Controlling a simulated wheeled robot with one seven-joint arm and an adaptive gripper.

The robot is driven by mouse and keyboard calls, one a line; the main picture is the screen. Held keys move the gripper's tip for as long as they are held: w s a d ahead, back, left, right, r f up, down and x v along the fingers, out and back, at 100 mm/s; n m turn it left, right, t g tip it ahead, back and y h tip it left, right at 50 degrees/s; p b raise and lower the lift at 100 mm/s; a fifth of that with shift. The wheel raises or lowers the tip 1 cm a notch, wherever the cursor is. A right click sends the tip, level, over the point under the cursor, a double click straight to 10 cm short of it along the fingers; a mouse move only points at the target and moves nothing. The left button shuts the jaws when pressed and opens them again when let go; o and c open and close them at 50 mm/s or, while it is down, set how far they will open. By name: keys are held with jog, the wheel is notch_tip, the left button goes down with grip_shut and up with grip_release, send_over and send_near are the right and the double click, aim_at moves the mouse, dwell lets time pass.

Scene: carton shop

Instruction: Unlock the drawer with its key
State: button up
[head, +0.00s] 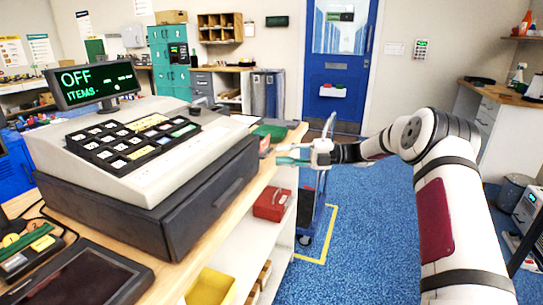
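The cash register (130,140) stands on the wooden counter at the left, its screen reading OFF. Under it is a dark drawer (190,222), which looks shut, with a long handle on its right-hand front. My gripper (282,154) is out past the drawer's far end, at the counter's edge, pointing left. Its teal-tipped fingers look apart, and I see nothing between them. I cannot make out a key or a keyhole at this size. A small red thing (265,145) lies on the counter close to the fingertips; I cannot tell what it is.
A green mat (272,133) lies at the counter's far end. Below are shelves with a red box (271,203) and a yellow bin (211,288). A dark tablet (80,275) lies at the near left. Blue floor (370,240) is open to the right.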

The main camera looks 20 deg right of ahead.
aim_at(263, 155)
jog(key=shift+x, duration=2.05)
jog(key=shift+c, duration=0.3)
grip_shut()
